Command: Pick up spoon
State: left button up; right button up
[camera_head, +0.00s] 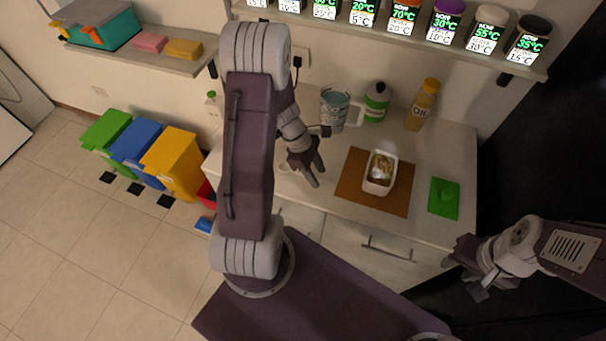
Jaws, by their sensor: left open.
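My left gripper (316,176) is over the counter, left of the brown mat, with its fingers pointing down and apart. Nothing shows between them. I cannot make out a spoon for certain. A small pale shape (284,168) lies on the counter just left of the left gripper, partly hidden by my arm, and I cannot tell what it is. A white container (380,185) with food in it stands on the brown mat (350,188), right of the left gripper. My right gripper (463,280) is at the lower right, off the counter's front, with its fingers apart and empty.
A glass jug (334,108), a green-labelled bottle (376,108) and an oil bottle (422,105) stand at the counter's back. A green mat (443,205) lies at the right. A shelf (400,42) with several spice dispensers hangs above. Coloured bins (174,163) stand on the left.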

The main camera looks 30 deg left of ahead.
pick_arm(q)
jog(key=shift+w+f, duration=0.2)
jog(key=shift+f, duration=0.15)
jog(key=shift+s+d+r, duration=0.1)
jog(key=shift+s, duration=0.05)
jog(key=c, duration=0.3)
grip_shut()
